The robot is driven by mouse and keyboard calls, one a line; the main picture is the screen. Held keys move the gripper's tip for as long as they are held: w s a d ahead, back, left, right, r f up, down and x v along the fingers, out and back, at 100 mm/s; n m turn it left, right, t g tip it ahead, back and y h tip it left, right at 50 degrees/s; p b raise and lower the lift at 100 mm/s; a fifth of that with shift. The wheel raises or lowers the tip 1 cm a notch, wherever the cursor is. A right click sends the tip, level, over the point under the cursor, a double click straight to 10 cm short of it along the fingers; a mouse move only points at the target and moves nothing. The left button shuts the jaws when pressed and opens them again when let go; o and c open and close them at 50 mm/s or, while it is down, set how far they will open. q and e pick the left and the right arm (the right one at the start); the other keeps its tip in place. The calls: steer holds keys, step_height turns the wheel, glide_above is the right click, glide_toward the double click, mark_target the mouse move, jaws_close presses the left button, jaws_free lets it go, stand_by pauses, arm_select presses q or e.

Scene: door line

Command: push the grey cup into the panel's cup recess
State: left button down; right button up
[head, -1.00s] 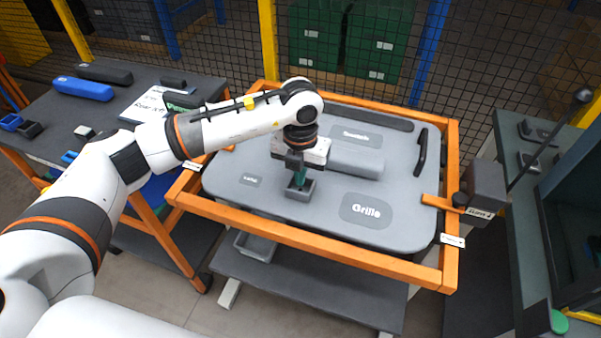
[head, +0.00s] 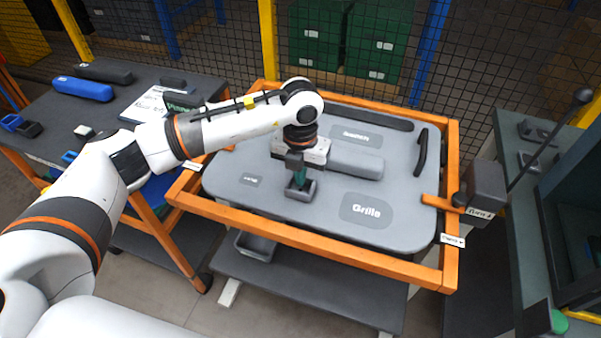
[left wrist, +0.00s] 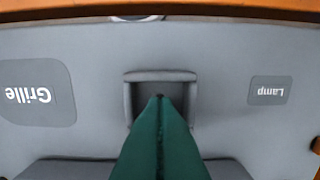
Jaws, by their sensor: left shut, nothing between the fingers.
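The grey cup (head: 300,191) is a small square open box on the grey door panel (head: 235,188), between the Grille label and a smaller label. It also shows in the left wrist view (left wrist: 160,76), where the small label reads Lamp. My left gripper (head: 299,183) points down at the cup with its green fingers shut. In the left wrist view the fingertips (left wrist: 159,98) lie inside the cup's outline. I cannot tell whether they touch its floor. The fingers hide part of the cup, and whether it sits flush in a recess is unclear. My right gripper is not in view.
An orange frame (head: 320,243) surrounds the panel. A raised grey armrest (head: 355,164) lies just behind the cup, and a dark handle (head: 420,152) stands at the right. A grey bin (head: 255,246) sits on the shelf below. A side table (head: 60,115) holds loose parts at left.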

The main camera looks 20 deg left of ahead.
arm_select(q)
steer(key=shift+f+b, duration=0.6)
steer(key=shift+f, duration=0.05)
steer(key=shift+f+b, duration=0.65)
steer(key=shift+f, duration=0.15)
stand_by(0.4)
steer(key=shift+r, duration=0.1)
steer(key=shift+r+p, duration=1.95)
steer(key=shift+r, duration=1.5)
step_height(320, 180, up, 12)
steer(key=b, duration=0.3)
